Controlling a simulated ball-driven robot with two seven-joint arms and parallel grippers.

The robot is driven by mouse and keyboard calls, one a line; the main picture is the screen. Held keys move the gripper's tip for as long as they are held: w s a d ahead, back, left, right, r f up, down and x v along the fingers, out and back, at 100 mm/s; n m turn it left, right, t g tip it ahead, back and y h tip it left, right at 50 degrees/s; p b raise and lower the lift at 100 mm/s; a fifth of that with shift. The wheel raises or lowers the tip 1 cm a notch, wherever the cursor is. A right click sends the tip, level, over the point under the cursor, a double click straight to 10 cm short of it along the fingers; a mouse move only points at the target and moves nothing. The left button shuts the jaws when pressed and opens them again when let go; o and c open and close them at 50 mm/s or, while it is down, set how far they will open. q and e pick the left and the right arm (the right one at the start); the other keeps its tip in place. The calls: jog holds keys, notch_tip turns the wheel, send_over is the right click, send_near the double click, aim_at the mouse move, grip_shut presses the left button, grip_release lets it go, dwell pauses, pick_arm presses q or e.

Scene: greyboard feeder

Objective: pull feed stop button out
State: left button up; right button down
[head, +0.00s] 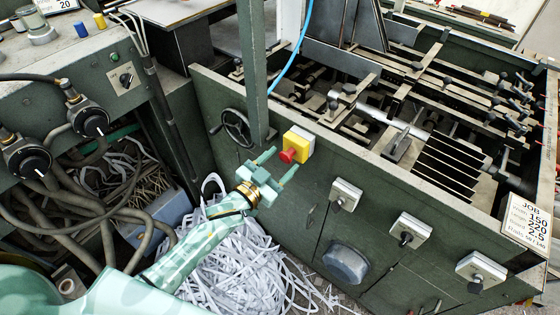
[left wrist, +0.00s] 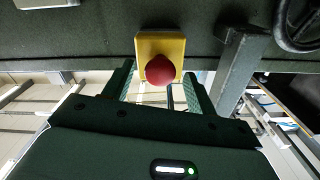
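The feed stop button is a red mushroom head (head: 288,156) on a yellow box (head: 299,146) fixed to the upper edge of the green machine's front panel. In the left wrist view the left gripper (left wrist: 161,84) shows a finger on each side, apart from the head. I cannot tell how far out the button stands. My right gripper is not in view.
A handwheel (head: 237,127) and a green upright post (head: 252,70) stand just left of the button. Switch boxes (head: 345,194) line the panel to the right. Shredded paper strips (head: 240,255) heap below my left arm. Hoses (head: 90,210) hang at left.

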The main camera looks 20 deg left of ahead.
pick_arm(q)
jog(key=p+v, duration=0.1)
jog(key=v, duration=1.5)
jog(key=shift+s, duration=0.15)
